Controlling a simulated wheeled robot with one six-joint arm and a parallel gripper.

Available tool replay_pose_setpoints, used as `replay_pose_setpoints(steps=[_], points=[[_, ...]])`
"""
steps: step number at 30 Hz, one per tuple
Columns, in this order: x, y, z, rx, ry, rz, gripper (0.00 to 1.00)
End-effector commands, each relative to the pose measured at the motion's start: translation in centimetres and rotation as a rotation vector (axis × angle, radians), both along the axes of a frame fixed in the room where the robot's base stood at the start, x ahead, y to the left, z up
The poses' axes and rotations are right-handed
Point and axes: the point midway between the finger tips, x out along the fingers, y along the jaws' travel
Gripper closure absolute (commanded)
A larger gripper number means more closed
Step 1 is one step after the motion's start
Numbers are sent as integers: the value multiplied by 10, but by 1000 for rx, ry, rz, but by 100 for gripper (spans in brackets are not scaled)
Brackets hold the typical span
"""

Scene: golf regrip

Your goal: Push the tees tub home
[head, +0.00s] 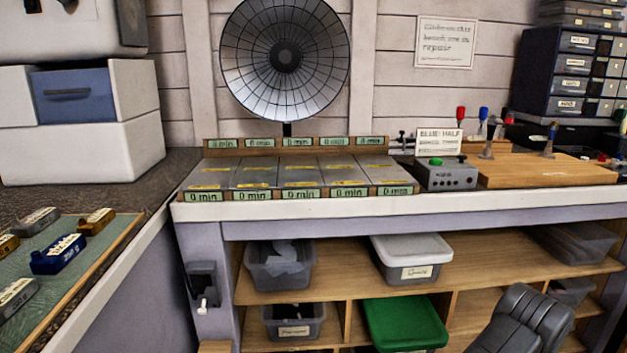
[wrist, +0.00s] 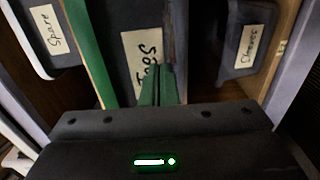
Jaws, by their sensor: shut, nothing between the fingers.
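The tees tub (wrist: 126,60) is a dark tub with a handwritten cream label, near the middle of the wrist view. A green edge runs along its left side there. A green-lidded tub (head: 405,325), which looks like the same one, sits in the lower shelf bay in the head view, its front cut off by the frame. My gripper (wrist: 160,72) is shut and empty, its fingers at the tub's front beside the label. I cannot tell whether they touch it. The head view does not show the fingers.
A tub labelled Spare (wrist: 50,35) lies left in the wrist view, another labelled tub (wrist: 247,42) right. In the head view, a white-lidded tub (head: 412,248) and a grey tub (head: 280,266) sit on the upper shelf (head: 345,270). Wooden dividers flank the green-lidded tub.

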Motion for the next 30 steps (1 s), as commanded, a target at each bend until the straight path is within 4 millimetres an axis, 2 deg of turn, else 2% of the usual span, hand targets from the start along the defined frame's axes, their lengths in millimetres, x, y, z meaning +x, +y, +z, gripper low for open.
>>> replay_pose_setpoints(steps=[13,30], points=[[1,0,0,0,0,1,100],[24,2,0,0,0,1,100]])
